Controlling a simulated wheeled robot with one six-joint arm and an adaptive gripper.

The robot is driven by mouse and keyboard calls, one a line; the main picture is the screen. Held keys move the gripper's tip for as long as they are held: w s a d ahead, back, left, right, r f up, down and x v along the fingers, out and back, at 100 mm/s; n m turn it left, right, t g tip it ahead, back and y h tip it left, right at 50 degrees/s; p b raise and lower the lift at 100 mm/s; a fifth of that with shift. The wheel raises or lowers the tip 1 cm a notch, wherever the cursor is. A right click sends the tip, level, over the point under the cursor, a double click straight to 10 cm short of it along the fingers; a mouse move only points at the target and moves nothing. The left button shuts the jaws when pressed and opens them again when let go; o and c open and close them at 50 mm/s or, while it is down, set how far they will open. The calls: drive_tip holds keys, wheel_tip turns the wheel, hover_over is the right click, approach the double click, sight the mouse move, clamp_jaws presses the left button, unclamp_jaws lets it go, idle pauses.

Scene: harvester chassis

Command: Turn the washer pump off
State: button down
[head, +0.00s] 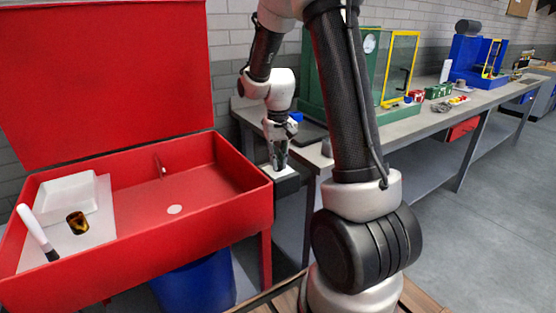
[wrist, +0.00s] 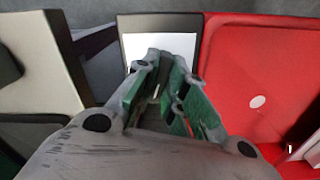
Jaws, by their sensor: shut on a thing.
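The red parts washer (head: 245,192) stands at the left with its lid up. A black box with a white top face (head: 284,174) sits at its right side, and it also shows in the wrist view (wrist: 133,30). My gripper (head: 280,166) points down at this box, with its fingertips at the white face. In the wrist view my gripper's green fingers (wrist: 166,62) are close together over the white face, shut on what seems to be the pump switch. The switch itself is mostly hidden by the fingers, and its position cannot be read.
In the washer are a white tray (head: 66,196), a dark amber part (head: 77,222) and a white-handled brush (head: 36,230). A blue drum (head: 195,285) is beneath. A long workbench (head: 425,122) with a green cabinet runs along the wall. Open floor lies at right.

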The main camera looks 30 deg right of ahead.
drive_tip(key=shift+n, duration=1.5)
drive_tip(key=c, duration=1.5)
unclamp_jaws()
wheel_tip(320, 180, up, 12)
